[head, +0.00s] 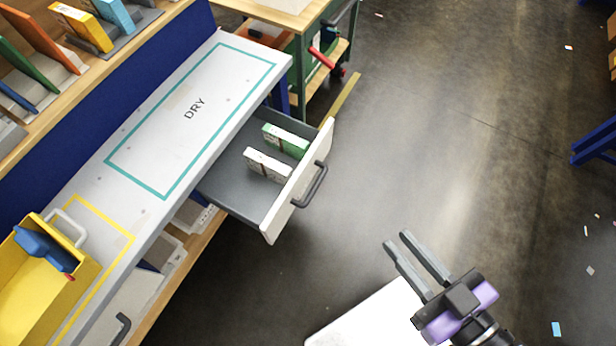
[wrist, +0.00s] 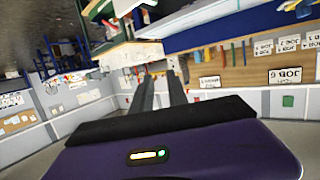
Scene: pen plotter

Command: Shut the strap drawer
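The drawer (head: 297,192) is pulled out from under the bench top marked DRY. It has a white front with a dark bar handle (head: 311,185) and a grey inside. My gripper (head: 395,241) is at the lower right in the head view, apart from the drawer front and handle. Its two fingers are parallel with a gap between them and nothing in it. The fingers (wrist: 159,82) also show in the wrist view, with no drawer recognisable there.
The white bench top (head: 222,62) runs along the left. A yellow bin (head: 78,270) with a blue object stands at its near end. A second handle (head: 121,328) is at lower left. A green-framed cart (head: 312,42) stands beyond the drawer.

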